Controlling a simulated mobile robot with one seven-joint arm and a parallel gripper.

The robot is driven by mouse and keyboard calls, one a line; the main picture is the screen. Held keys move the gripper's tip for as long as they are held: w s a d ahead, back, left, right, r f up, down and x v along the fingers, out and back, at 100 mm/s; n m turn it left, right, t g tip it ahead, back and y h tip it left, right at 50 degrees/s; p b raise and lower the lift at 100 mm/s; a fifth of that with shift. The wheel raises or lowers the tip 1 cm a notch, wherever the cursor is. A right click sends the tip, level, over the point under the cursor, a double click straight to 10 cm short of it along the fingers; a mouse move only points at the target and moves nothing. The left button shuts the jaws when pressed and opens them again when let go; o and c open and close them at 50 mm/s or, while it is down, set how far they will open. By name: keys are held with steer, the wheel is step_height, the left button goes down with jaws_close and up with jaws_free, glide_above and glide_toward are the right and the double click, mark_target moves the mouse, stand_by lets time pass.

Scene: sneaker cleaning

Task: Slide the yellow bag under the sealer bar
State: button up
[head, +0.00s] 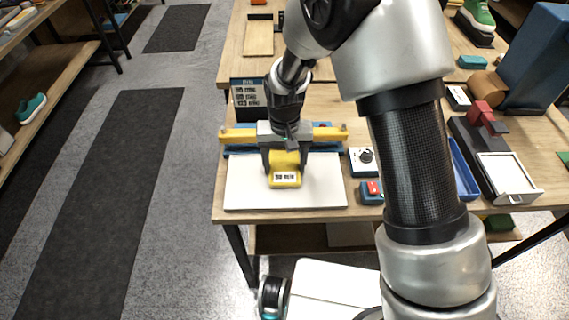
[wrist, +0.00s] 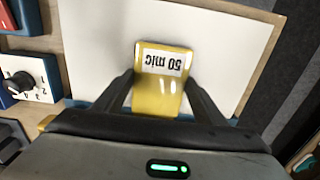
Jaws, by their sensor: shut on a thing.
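The yellow bag (head: 285,163) has a white label with black print and lies over the white board in front of the sealer. My gripper (head: 283,160) comes down over the bag from the sealer side and is shut on it, one finger on each side. In the wrist view the bag (wrist: 160,95) sits between the two dark fingers, its label reading "50 mic". The yellow sealer bar (head: 240,136) crosses behind the bag on a blue base (head: 325,146). My gripper hides the middle of the bar. I cannot tell whether the bag's far edge reaches under it.
The white board (head: 245,188) is clear around the bag. Right of it stand a white dial box (head: 363,160) and a blue box with a red switch (head: 371,192). A printed sign (head: 248,93) stands behind the sealer. A blue tray (head: 464,170) lies farther right.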

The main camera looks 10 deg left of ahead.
steer(key=o, duration=1.1)
steer(key=shift+o, duration=0.2)
step_height(320, 180, up, 17)
steer(key=s+d+r+m+t+p, duration=0.1)
steer(key=s+d+r+t+p, duration=0.2)
steer(key=d+r, duration=1)
steer(key=s+d+r+t+p, duration=0.1)
steer(key=s+d+r, duration=0.1)
steer(key=s+d, duration=0.4)
steer(key=s+d+r+m+t+p, duration=0.1)
steer(key=s+d+r, duration=0.2)
steer(key=s+d, duration=0.3)
steer(key=shift+s+r+m+t, duration=0.3)
steer(key=shift+s, duration=0.15)
